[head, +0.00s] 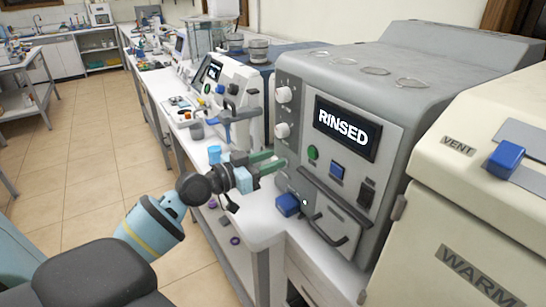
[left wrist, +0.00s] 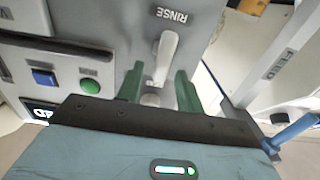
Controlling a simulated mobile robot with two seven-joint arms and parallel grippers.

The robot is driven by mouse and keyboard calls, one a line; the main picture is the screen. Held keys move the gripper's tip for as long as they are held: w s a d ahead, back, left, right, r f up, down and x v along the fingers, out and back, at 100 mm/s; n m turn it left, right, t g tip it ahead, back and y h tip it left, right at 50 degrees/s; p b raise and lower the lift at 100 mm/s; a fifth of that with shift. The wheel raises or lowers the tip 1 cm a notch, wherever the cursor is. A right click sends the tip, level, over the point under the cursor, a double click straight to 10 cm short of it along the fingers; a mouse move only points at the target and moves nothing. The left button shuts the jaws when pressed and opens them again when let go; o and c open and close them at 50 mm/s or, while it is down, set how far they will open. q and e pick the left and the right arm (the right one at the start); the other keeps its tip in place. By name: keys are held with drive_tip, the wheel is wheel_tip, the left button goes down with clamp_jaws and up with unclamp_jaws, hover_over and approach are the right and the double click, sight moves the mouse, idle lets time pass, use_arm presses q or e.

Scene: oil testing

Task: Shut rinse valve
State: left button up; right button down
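The rinse valve is a pale lever (left wrist: 166,58) on the grey machine (head: 345,118), beside the upside-down label RINSE in the left wrist view. The lever slants, and its lower end comes down near a round pale hub between my fingers. My left gripper (head: 268,161) is at the left part of the machine's front in the head view. Its two green fingers (left wrist: 158,88) stand apart on either side of the lever's lower end, and I cannot tell whether either touches it. In the head view the lever is mostly hidden by the gripper. My right gripper is not in view.
The machine's display (head: 346,129) reads RINSED, with a green button (head: 312,153) and a blue button (head: 337,172) below. A drawer handle (head: 327,230) and a blue block (head: 287,204) sit lower. A cream cabinet (head: 470,190) stands right; the bench continues left.

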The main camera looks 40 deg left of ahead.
use_arm(q)
drive_tip(key=shift+x, duration=0.85)
drive_tip(key=shift+s, duration=0.1)
clamp_jaws()
drive_tip(key=shift+f, duration=0.1)
